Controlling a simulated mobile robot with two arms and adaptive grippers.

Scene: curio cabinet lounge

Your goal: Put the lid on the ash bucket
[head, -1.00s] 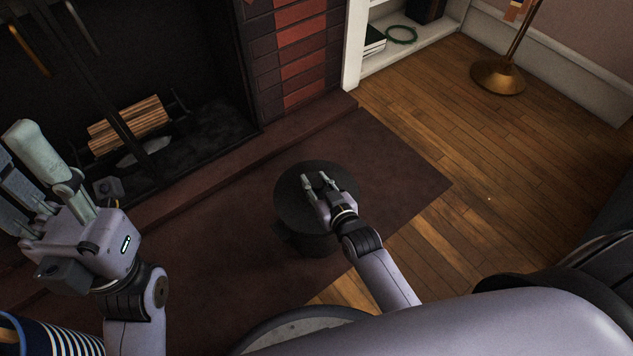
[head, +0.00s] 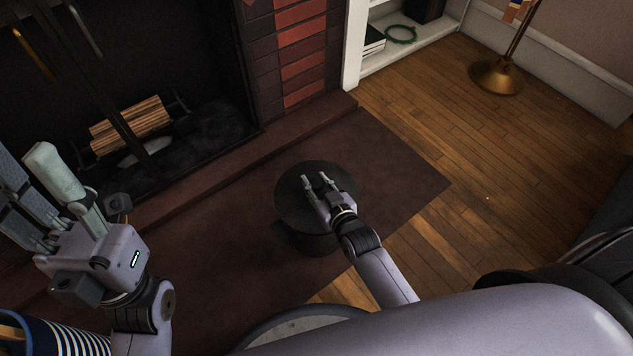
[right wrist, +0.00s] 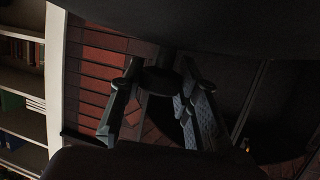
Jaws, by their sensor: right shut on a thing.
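The lid (head: 291,203) is a dark round disc in the middle of the head view. The dark ash bucket (head: 308,243) stands on the dark red hearth floor under it, its top hidden by the lid. I cannot tell whether the lid touches the rim. My right gripper (head: 314,180) is over the lid and shut on its knob. In the right wrist view the knob (right wrist: 160,80) sits between the fingers, with the lid's dark underside-or-top surface (right wrist: 200,25) filling the top. My left gripper (head: 28,165) is raised at the left, open and empty, away from the bucket.
The fireplace opening with logs (head: 130,122) is at the back left, beside a brick column (head: 300,55). A white shelf (head: 410,50) and a brass lamp base (head: 496,77) stand further right. A striped basket (head: 60,338) is at lower left. The wooden floor (head: 470,190) at right is clear.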

